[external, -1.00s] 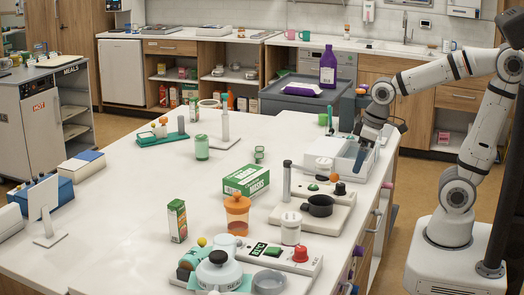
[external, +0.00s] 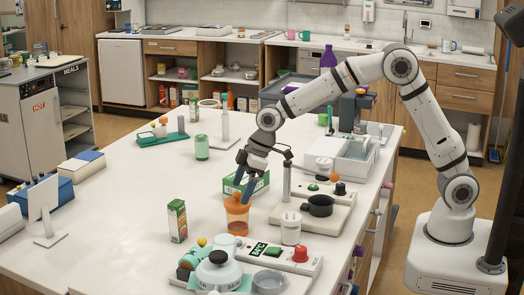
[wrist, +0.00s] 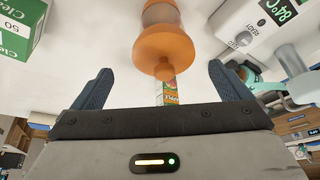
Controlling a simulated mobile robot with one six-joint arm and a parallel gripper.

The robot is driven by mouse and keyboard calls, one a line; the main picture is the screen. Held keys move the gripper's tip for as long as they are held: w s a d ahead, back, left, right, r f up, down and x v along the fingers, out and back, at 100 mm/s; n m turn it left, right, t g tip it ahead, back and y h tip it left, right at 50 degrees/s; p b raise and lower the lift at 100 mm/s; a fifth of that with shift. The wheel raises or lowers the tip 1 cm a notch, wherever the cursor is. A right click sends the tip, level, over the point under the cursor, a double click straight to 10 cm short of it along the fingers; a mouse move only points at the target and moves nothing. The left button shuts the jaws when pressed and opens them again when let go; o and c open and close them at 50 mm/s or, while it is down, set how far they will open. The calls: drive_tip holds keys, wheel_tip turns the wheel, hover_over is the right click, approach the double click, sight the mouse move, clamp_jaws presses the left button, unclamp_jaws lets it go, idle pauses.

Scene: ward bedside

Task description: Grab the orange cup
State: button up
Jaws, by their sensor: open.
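I cannot tell whether a finger touches the lid.
A green-and-white box (external: 246,182) stands close behind the cup. A small green carton (external: 177,220) is to its left. A white device with a red knob (external: 300,255) and a white lidded jar (external: 291,228) are to its right. The table's left side is mostly clear.

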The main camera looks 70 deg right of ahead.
sight(239, 200)
drive_tip(key=x, duration=0.2)
drive_tip(key=p+x, duration=0.1)
drive_tip(key=x, duration=0.4)
drive_tip(key=shift+s+f, duration=0.1)
drive_tip(key=shift+s, duration=0.3)
drive_tip(key=shift+c, duration=0.4)
drive_tip(key=c, duration=1)
